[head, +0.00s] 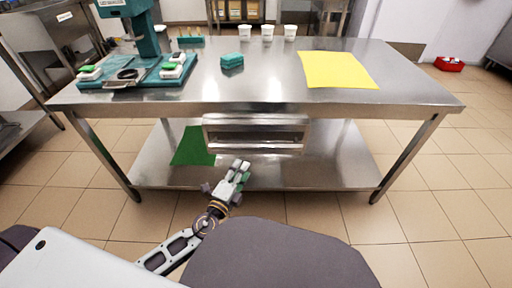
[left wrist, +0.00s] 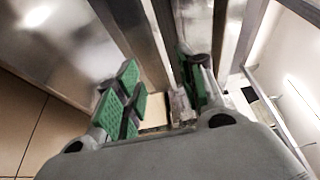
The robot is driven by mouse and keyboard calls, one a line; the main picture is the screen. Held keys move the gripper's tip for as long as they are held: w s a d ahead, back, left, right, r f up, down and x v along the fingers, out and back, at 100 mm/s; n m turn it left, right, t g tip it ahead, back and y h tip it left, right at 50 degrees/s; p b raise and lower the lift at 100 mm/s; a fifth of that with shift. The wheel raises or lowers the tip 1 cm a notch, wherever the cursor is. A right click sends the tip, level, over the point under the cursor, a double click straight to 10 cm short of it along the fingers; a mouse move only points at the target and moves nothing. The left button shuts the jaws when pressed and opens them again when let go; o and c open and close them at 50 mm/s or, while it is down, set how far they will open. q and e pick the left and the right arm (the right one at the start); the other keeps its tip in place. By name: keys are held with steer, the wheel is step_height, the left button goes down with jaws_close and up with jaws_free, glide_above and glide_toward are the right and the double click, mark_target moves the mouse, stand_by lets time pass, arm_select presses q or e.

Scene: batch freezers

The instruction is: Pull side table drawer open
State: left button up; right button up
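The side table's drawer (head: 255,121) is a metal box hung under the middle of the steel table's front edge. A horizontal lip or handle runs along the lower part of its front. How far out it stands is hard to tell. My left gripper (head: 241,172) is just below and in front of the drawer, left of its middle. In the left wrist view its green-padded fingers (left wrist: 160,92) are spread apart, with steel edges close by beyond them. I see nothing clearly held between them. Whether a finger touches the drawer is unclear. My right gripper is out of view.
The steel table (head: 260,92) carries a teal machine (head: 145,35), a teal block (head: 232,61), white cups (head: 267,33) and a yellow sheet (head: 338,70). A lower shelf (head: 330,165) holds a green sheet (head: 193,147). Tiled floor is clear at right front.

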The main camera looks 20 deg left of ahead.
mark_target(255, 147)
arm_select(q)
steer(key=shift+w, duration=0.2)
steer(key=shift+w+d, duration=0.25)
steer(key=shift+w, duration=2)
steer(key=shift+w+d, duration=0.25)
steer(key=shift+w, duration=1.95)
steer(key=shift+w+d, duration=0.25)
steer(key=shift+w, duration=2)
jaws_close()
